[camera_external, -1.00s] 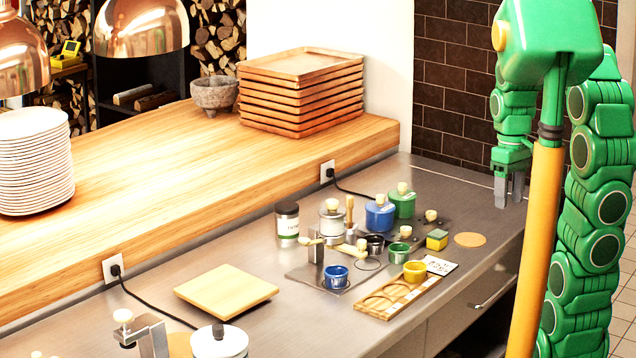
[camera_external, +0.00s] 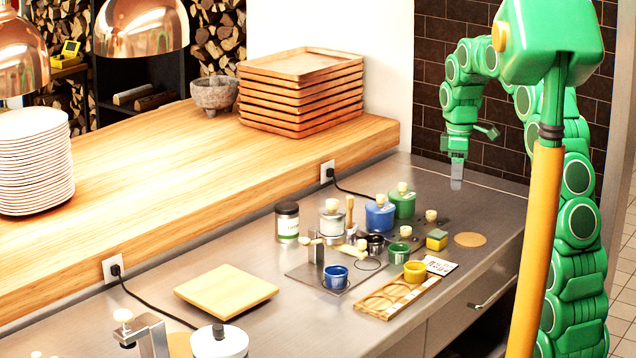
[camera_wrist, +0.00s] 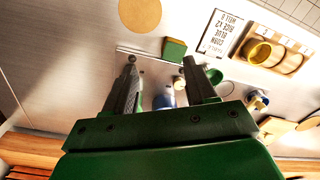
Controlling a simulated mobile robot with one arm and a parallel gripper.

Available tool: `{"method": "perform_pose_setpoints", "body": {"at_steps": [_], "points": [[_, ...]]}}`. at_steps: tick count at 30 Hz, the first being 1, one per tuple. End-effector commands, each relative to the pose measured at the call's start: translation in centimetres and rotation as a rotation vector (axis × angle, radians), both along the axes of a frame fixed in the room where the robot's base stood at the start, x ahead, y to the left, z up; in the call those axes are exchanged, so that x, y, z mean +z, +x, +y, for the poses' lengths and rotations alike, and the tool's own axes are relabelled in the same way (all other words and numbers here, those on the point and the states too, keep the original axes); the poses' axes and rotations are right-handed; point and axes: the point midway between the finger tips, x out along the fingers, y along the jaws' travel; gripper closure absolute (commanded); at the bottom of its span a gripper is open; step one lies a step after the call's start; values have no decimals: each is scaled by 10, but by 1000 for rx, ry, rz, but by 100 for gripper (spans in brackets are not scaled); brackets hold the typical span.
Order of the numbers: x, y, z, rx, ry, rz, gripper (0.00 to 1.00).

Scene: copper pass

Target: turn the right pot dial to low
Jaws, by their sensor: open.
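A blue pot (camera_external: 379,217) and a green pot (camera_external: 402,204), each with a cream lid knob, stand at the back of the metal counter's cluster. Two small cream knobs, one right of the green pot (camera_external: 431,216) and one in front of it (camera_external: 405,232), look like dials; I cannot tell which belongs to which pot, and their settings are too small to read. My gripper (camera_external: 457,184) hangs above the counter, behind and right of the green pot, apart from the knobs. In the wrist view my gripper (camera_wrist: 160,68) is open and empty, with the blue pot (camera_wrist: 165,98) visible between its fingers.
A green cup (camera_external: 399,252) stands close by. The counter's back right is clear.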

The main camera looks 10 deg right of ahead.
Motion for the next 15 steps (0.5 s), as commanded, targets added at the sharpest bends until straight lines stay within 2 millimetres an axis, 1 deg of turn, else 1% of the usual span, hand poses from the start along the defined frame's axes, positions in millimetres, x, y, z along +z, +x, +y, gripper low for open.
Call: {"method": "perform_pose_setpoints", "body": {"at_steps": [1,9,12,15], "points": [[-6,11,4,31,0,-2,44],[-34,62,23,202,4,-16,44],[-41,77,29,254,5,-25,44],[-49,86,33,293,5,-26,44]]}}
